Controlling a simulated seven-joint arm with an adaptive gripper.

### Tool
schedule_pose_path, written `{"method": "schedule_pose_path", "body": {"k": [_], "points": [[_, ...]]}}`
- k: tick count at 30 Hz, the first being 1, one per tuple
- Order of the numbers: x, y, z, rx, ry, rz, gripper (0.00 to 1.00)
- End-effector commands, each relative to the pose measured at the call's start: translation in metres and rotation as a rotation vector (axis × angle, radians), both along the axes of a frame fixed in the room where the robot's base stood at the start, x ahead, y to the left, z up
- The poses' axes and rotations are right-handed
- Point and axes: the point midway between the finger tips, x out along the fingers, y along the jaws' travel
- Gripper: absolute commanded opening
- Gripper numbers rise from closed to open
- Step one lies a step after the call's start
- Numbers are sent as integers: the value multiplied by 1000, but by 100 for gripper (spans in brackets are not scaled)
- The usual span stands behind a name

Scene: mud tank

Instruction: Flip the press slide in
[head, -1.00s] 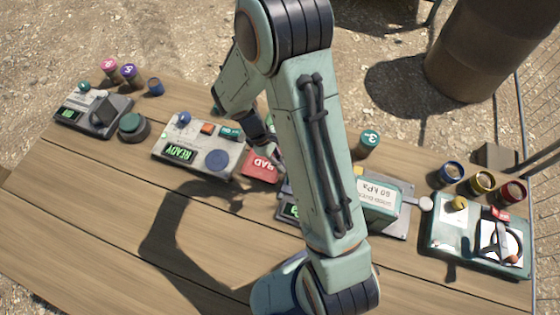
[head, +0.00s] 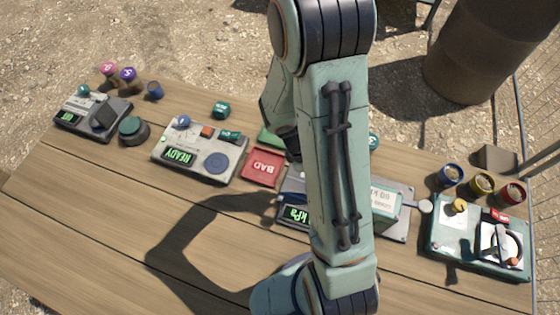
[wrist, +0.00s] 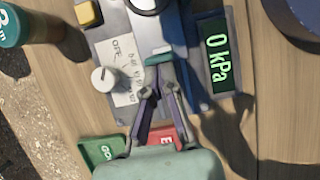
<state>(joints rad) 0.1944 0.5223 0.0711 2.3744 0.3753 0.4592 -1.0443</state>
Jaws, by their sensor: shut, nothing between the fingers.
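The press unit is a grey plate with a green-lit kPa display (head: 295,215) and a teal labelled box (head: 385,203), right of centre in the head view. My arm covers its middle there. In the wrist view its display (wrist: 217,62) reads 0 kPa, beside a printed card (wrist: 128,72) and a pale round knob (wrist: 105,79). My gripper (wrist: 160,72) is shut and empty over the plate, between the card and the display. A small teal and white part (wrist: 159,57) shows at the fingertips; I cannot tell whether they touch it or which part is the slide.
Red BAD (head: 263,167) and green (head: 272,138) trays lie left of the press. A READY unit (head: 200,148) stands farther left. A teal unit with a dial (head: 478,240) and several cans stand right. The front of the table is clear.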

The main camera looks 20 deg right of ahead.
Motion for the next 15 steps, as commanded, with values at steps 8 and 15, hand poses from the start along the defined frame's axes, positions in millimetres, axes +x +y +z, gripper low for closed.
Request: {"method": "schedule_pose_path", "body": {"k": [8,15], "points": [[29,29,0,3,-3,8,0],[44,43,53,2,-10,4,0]]}}
